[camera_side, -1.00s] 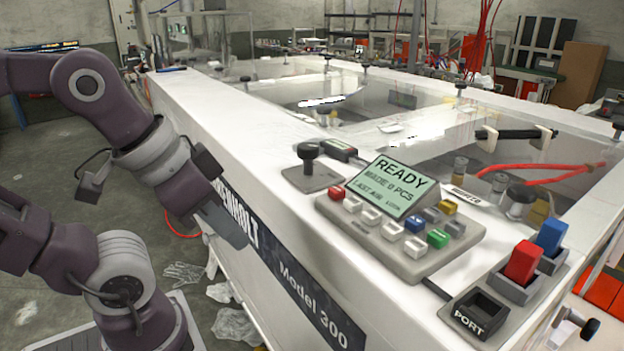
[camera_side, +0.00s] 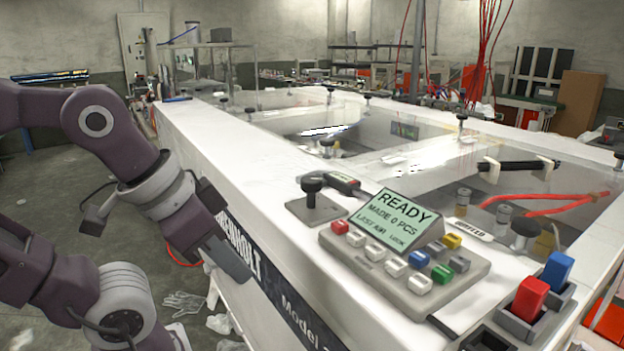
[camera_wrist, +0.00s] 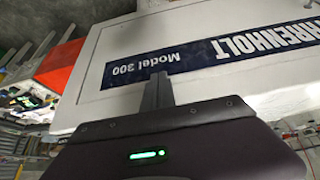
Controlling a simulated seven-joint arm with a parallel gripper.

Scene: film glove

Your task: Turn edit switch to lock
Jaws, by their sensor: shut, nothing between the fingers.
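The control box (camera_side: 350,262) on the white machine top carries a tilted screen (camera_side: 400,217) reading "READY" and "MADE 0 PCS", with several coloured buttons below it. A black knob (camera_side: 312,186) stands on a grey plate left of the screen. A red rocker (camera_side: 530,297) and a blue rocker (camera_side: 557,270) stand in grey housings at the right. No label reading "edit" is legible, so I cannot tell which control is the edit switch. My gripper (camera_side: 236,262) is shut and empty beside the machine's front face, left of the controls. In the wrist view its fingers (camera_wrist: 158,80) point at the "Model 300" strip (camera_wrist: 190,57).
The machine's white top edge (camera_side: 240,185) lies between my gripper and the controls. Clear covers, a black handle (camera_side: 515,165) and red tubing (camera_side: 550,205) lie behind the box. A dark socket (camera_side: 487,338) sits at the front, partly cut off. Crumpled gloves lie on the floor.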

